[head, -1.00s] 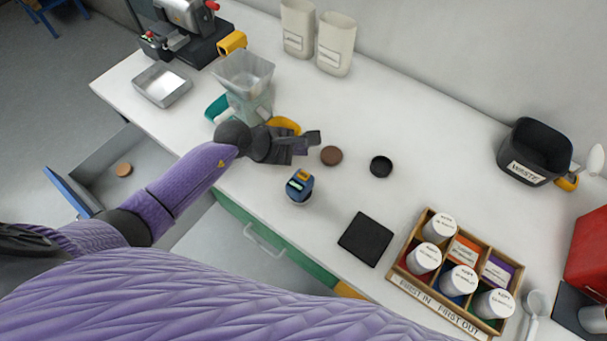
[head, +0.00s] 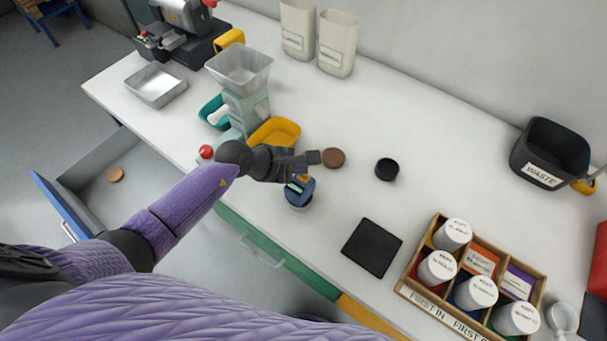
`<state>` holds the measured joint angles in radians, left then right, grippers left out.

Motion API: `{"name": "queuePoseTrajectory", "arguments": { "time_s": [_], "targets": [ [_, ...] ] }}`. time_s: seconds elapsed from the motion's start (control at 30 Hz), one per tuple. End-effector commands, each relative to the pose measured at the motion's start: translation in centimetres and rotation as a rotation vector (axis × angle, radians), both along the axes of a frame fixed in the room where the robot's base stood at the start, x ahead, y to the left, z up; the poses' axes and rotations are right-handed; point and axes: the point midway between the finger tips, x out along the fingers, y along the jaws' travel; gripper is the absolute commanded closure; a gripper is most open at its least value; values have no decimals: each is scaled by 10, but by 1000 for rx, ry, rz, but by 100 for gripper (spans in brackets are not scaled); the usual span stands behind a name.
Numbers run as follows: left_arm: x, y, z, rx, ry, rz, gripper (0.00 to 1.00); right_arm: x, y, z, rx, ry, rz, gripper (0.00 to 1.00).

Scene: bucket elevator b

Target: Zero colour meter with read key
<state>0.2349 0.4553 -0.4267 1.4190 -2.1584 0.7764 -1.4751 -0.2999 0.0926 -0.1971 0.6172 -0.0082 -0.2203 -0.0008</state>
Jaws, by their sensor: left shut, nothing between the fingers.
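The colour meter (head: 299,194) is a small blue device with a yellow part on top and a small pale display. It stands near the front edge of the white bench, on what looks like a pale round base. My left gripper (head: 312,158) is shut and empty, just behind and above the meter. Its fingers point right, and its underside partly covers the meter's top. I cannot tell whether it touches the meter. The read key cannot be made out clearly. My right gripper is not in view.
A brown disc (head: 333,158) lies just beyond the fingertips, with a black round cap (head: 386,169) farther right. A black square pad (head: 371,247) and a wooden rack (head: 409,290) of jars lie to the right. A grinder (head: 245,105) and yellow tray (head: 279,130) stand behind. A drawer (head: 75,190) is open.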

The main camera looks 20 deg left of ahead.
Motion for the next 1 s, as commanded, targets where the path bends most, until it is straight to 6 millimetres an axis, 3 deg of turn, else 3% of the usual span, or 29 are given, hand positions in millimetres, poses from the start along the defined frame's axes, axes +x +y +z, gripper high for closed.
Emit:
{"name": "queuePoseTrajectory", "arguments": {
  "time_s": [0.5,1.0],
  "targets": [
    [0,0,0,0,0,0,100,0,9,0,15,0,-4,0],
    [0,0,0,0,0,0,100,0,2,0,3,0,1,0]
  ]
}}
